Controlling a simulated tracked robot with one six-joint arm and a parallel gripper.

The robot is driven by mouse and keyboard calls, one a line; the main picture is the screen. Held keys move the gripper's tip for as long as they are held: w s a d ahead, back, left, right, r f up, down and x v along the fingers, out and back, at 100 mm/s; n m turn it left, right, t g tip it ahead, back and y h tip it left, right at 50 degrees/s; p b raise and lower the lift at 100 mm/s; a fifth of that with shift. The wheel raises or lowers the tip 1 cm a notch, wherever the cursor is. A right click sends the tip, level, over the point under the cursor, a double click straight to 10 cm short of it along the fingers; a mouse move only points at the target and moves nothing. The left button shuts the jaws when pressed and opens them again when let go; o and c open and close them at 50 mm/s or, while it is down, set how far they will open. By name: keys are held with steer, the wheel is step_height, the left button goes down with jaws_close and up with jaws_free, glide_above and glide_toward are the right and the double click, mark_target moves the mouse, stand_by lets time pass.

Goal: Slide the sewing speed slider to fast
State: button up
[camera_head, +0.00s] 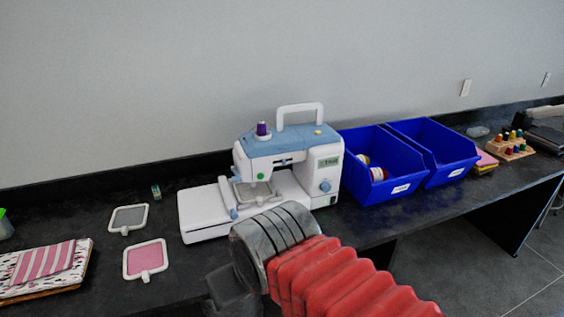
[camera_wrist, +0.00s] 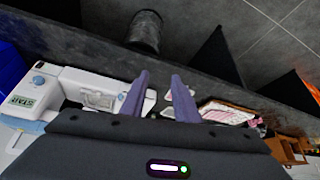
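The white and blue sewing machine (camera_head: 285,160) stands on the dark counter, with its front facing me. A small dark slot (camera_head: 284,161) shows on its upper front; it may hold the speed slider, but it is too small to tell the setting. The machine also shows turned over at the left of the wrist view (camera_wrist: 72,88), where I cannot make out the slider. My gripper (camera_wrist: 159,79) has its two purple fingers apart with nothing between them. It is in front of the machine and not touching it, as far as I can see.
Two blue bins (camera_head: 387,187) stand right beside the machine. Embroidery hoops (camera_head: 146,259) and folded fabric (camera_head: 45,268) lie to the left. A wooden thread rack (camera_head: 510,150) is farther right. The wall (camera_head: 130,90) is close behind the machine.

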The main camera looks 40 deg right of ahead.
steer(key=shift+w+a, duration=0.1)
steer(key=shift+w, duration=0.35)
